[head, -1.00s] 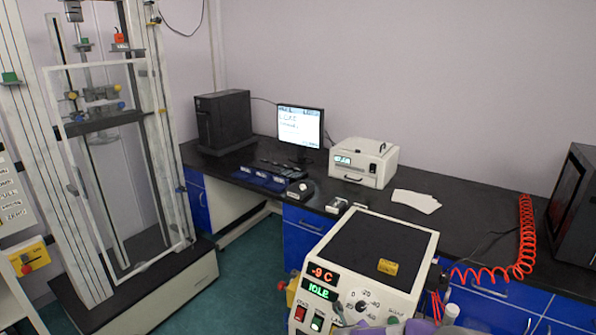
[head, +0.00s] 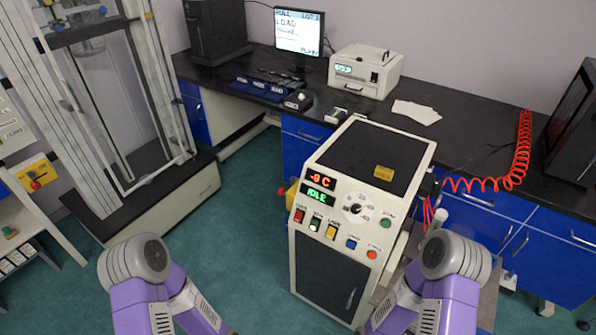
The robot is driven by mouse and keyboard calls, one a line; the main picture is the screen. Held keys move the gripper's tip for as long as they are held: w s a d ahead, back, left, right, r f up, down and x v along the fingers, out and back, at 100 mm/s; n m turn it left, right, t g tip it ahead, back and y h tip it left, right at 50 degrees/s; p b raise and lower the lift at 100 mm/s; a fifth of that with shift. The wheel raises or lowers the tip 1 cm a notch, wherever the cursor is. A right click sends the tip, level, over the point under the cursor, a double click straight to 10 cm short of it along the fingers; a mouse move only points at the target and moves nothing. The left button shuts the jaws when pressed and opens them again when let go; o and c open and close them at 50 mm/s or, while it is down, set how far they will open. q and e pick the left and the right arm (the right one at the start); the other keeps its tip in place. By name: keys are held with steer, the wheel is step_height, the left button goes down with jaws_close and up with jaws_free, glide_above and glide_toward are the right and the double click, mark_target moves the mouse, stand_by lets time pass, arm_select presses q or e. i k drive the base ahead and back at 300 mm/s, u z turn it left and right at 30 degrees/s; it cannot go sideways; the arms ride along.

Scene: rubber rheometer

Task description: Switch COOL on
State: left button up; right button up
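The white cabinet (head: 330,262) with a black top stands right of centre. Its sloped front panel shows a red "-9 C" display (head: 321,179) and a green "IDLE" display (head: 318,194). Below them is a row of controls: a red rocker switch (head: 299,216), a green rocker (head: 316,224) that looks lit, a yellow rocker (head: 331,232), a blue button (head: 351,244) and an orange button (head: 372,254). Their labels are too small to read surely, so I cannot tell which is COOL. A dial (head: 357,208) sits above. My arms show at the bottom; neither gripper is visible.
A green button (head: 386,222) is at the panel's right. A coiled red hose (head: 520,150) hangs at the right. The black bench (head: 455,135) is behind; a tall test frame (head: 165,205) stands left. Green floor is clear between.

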mark_target(297, 218)
steer(key=k, duration=0.55)
steer(key=u, duration=0.9)
steer(key=i, duration=1.2)
steer(key=z, duration=0.4)
